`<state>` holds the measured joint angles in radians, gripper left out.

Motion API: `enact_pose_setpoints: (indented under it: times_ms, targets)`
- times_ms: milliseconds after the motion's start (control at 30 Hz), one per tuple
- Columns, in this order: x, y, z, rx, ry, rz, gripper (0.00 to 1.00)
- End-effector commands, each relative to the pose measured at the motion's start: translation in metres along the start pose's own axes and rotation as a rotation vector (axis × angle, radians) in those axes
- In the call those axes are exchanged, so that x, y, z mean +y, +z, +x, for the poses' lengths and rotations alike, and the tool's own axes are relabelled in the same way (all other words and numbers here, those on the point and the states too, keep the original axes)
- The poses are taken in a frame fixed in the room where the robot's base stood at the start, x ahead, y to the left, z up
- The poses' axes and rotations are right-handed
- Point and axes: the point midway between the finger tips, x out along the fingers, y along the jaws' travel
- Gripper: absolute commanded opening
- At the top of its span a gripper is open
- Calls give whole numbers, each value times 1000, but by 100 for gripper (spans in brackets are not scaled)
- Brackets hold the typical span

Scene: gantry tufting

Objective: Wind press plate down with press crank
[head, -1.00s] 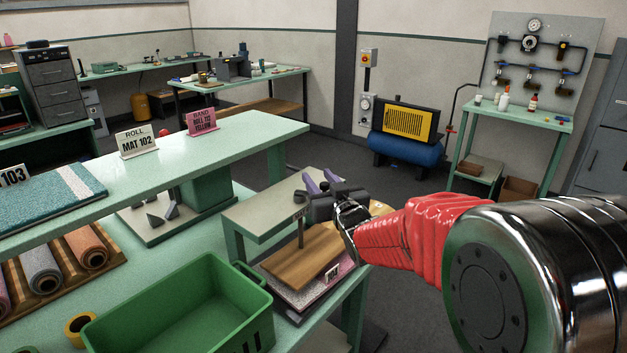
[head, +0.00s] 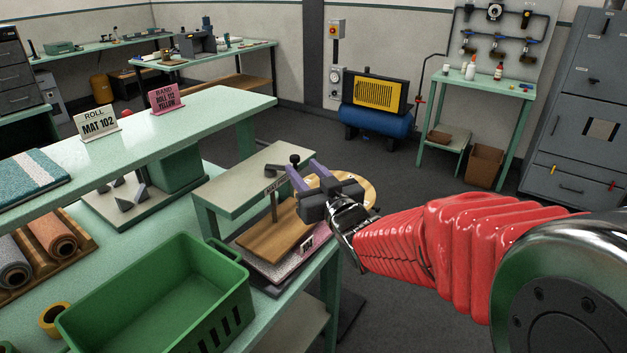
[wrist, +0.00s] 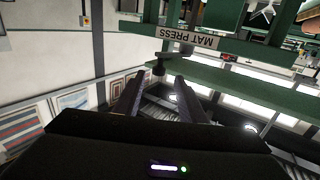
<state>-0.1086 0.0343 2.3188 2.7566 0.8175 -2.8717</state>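The mat press is a pale-topped green stand (head: 235,182) with a thin spindle (head: 274,207) running down to a wooden press plate (head: 272,238). The plate lies over a speckled, pink-edged mat stack (head: 262,268). The press crank's dark knob (head: 295,159) stands at the press top's right end. It also shows in the wrist view (wrist: 159,68), just beyond and between the fingertips. My gripper (head: 302,168) has its two purple fingers apart, pointing at the knob; contact is not visible. The MAT PRESS label (wrist: 187,37) appears upside down. The gripper partly hides the crank arm.
A green crate (head: 165,300) stands on the bench in front of the press. A raised shelf (head: 215,115) with signs runs behind. A round wooden top (head: 362,190) shows behind my gripper. The floor toward the blue compressor (head: 377,120) is clear.

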Motion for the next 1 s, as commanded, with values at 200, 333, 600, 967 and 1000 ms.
enact_pose_setpoints:
  times_ms: [200,333,600,967,1000]
  targets:
    - [1,0,-27,1,2,0,37]
    - [1,0,-36,0,2,1,37]
    - [1,1,-39,0,2,1,37]
    - [-12,-6,-43,1,-49,22,18]
    - [-17,-9,-45,0,-71,31,15]
